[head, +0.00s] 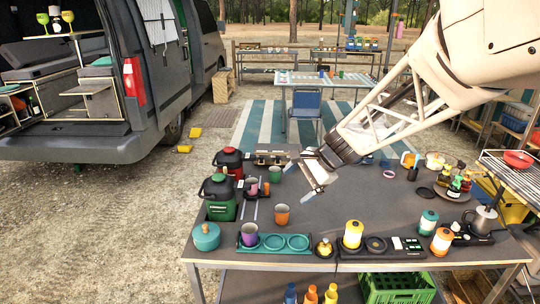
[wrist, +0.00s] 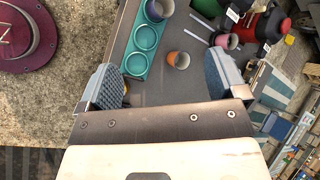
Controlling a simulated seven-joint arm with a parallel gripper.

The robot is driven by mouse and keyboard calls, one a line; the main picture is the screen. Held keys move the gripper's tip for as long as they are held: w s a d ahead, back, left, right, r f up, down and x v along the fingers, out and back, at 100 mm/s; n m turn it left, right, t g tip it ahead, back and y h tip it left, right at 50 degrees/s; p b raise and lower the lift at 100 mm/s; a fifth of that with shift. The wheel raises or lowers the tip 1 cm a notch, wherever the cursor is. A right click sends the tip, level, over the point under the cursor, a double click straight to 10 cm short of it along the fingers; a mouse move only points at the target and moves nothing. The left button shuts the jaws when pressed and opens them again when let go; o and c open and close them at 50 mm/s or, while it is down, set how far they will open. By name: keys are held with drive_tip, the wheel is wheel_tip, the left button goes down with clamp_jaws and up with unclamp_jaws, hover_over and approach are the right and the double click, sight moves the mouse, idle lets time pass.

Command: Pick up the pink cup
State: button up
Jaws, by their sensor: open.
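I cannot tell which is meant. My gripper (head: 313,180) is open and empty above the table, right of both cups. Its fingers (wrist: 164,82) are wide apart in the wrist view, with an orange cup beyond them.
A green jug (head: 218,200) and a red jug (head: 229,162) stand at the table's left edge. A teal pot (head: 206,236) and yellow canister (head: 353,234) line the front. The table's middle is mostly clear.

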drive_tip(key=w+a+f+m+y, duration=0.1)
drive_tip(key=w+a+f+m, duration=0.15)
drive_tip(key=w, duration=0.25)
drive_tip(key=w+a+f+m+t+y, duration=0.1)
drive_tip(key=w+f+m, duration=0.15)
drive_tip(key=w, duration=0.35)
drive_tip(key=w+a+f+m+y, duration=0.1)
drive_tip(key=w+a+f, duration=0.15)
drive_tip(key=w, duration=0.25)
drive_tip(key=m+t+y, duration=0.2)
drive_tip(key=m+t, duration=0.1)
drive_tip(key=m, duration=0.4)
approach(255, 181)
drive_tip(key=shift+s+a+r, duration=0.25)
drive_tip(key=shift+s+a, duration=0.15)
drive_tip(key=shift+s, duration=0.1)
drive_tip(key=shift+s+a+r, duration=0.25)
drive_tip(key=shift+s+a, duration=0.15)
drive_tip(key=shift+s, duration=0.05)
drive_tip(key=shift+x, duration=1.25)
drive_tip(key=shift+a+n, duration=0.15)
drive_tip(key=shift+n, duration=0.15)
drive_tip(key=shift+x, duration=2.45)
